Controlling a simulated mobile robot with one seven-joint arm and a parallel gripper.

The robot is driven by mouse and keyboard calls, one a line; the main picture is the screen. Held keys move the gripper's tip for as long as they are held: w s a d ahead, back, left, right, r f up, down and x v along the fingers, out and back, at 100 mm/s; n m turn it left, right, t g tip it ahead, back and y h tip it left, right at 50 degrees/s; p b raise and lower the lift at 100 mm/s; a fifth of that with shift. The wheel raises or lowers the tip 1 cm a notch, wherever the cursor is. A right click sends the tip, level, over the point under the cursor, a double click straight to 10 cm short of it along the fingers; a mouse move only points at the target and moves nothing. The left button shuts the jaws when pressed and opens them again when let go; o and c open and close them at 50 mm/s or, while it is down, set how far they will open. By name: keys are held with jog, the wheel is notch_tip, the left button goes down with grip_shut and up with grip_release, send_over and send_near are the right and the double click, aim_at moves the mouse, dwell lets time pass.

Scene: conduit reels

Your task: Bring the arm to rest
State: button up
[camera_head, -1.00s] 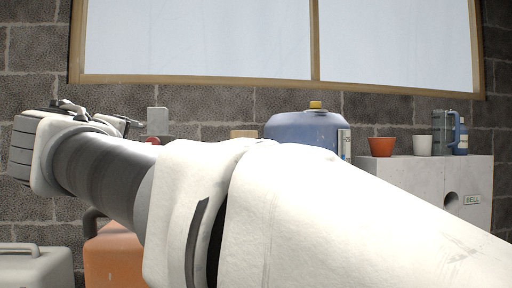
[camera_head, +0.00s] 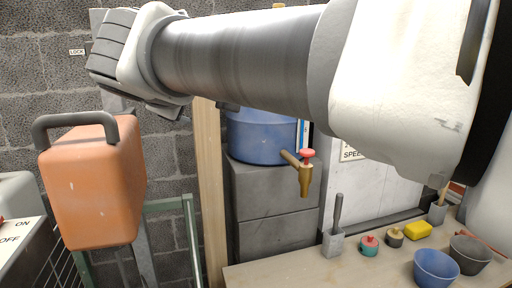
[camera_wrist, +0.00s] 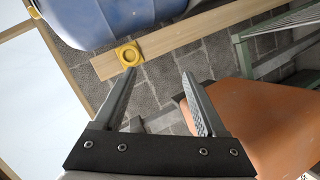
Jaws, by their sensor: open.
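My arm stretches across the top of the head view, from the right edge to the wrist at upper left. My gripper (camera_wrist: 160,73) shows in the wrist view with its two fingers apart and nothing between them. In the head view its fingers cannot be made out behind the wrist. An orange jerrycan (camera_head: 95,190) with a grey handle stands at left, below the wrist; it also shows in the wrist view (camera_wrist: 262,120), beside the right finger. A blue drum (camera_head: 258,138) with a brass, red-handled tap (camera_head: 305,170) stands on grey blocks (camera_head: 275,195), partly hidden by my arm.
A wooden post (camera_head: 208,190) stands between jerrycan and drum. A wooden bench (camera_head: 300,272) at lower right holds a blue bowl (camera_head: 436,268), a grey bowl (camera_head: 470,254), a yellow block (camera_head: 418,230) and small pots. A green metal frame (camera_head: 190,235) is below the jerrycan.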

jog(key=s+d+f+m+g+h, duration=0.1)
jog(key=s+d+f+m+g, duration=0.25)
jog(key=d+f, duration=0.5)
jog(key=s+d+f+m+g+h, duration=0.2)
jog(key=s+d+f+m, duration=0.3)
jog(key=d, duration=0.6)
jog(key=s+d+f+m+g+y, duration=0.1)
jog(key=s+d+f+m+g, duration=0.15)
jog(key=s+f, duration=0.4)
jog(key=s+d+f+m+g+y, duration=0.1)
jog(key=s+d+f+m, duration=0.3)
jog(key=f, duration=0.4)
notch_tip(320, 180, up, 22)
jog(key=s+n+p, duration=0.1)
jog(key=p, duration=2)
jog(key=shift+a, duration=0.25)
jog(key=c, duration=0.4)
jog(key=shift+a, duration=0.15)
